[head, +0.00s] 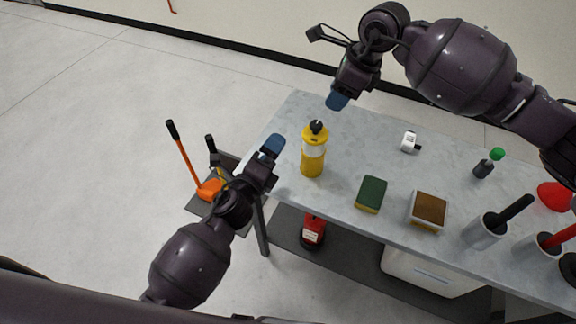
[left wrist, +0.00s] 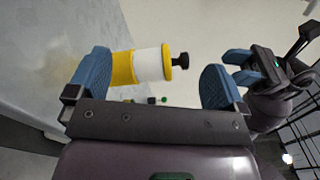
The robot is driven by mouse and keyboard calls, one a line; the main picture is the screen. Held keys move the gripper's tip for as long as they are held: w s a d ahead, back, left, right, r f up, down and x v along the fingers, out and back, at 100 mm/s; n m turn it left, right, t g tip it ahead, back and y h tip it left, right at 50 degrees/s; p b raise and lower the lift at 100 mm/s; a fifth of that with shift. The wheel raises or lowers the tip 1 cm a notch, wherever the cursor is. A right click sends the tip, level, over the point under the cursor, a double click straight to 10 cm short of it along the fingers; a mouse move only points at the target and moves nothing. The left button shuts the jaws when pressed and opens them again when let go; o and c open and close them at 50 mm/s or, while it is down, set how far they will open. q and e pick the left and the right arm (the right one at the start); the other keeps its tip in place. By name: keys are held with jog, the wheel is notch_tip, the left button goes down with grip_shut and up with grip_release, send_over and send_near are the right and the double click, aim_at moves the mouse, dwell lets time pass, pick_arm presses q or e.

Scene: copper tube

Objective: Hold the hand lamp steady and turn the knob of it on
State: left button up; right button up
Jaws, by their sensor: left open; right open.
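The hand lamp (head: 313,158) is a yellow cylinder with a white band and a black knob (head: 316,126) on top. It stands upright near the left end of the grey table. My left gripper (head: 272,146) is open just left of the lamp, apart from it in the head view. In the left wrist view the lamp (left wrist: 150,64) shows between the spread blue fingers of my left gripper (left wrist: 155,84), with the knob (left wrist: 181,60) to the right. My right gripper (head: 338,100) is open and empty, above and slightly right of the knob. Its blue fingers show in the left wrist view.
On the table (head: 340,215), a green sponge (head: 371,194), a brown sponge in a white dish (head: 429,210) and a small white item (head: 410,142) lie right of the lamp. Grey cups (head: 484,231) stand farther right. An orange-handled tool (head: 184,155) is left of the table.

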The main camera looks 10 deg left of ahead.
aim_at(315, 141)
pick_arm(q)
jog(key=s+d+f+m+g+h, duration=0.2)
jog(key=d+m+h, duration=0.25)
jog(key=m, duration=1.25)
jog(key=shift+y, duration=0.45)
jog(key=x, duration=1.1)
jog(key=shift+w+a+f, duration=0.1)
jog(key=shift+f, duration=0.15)
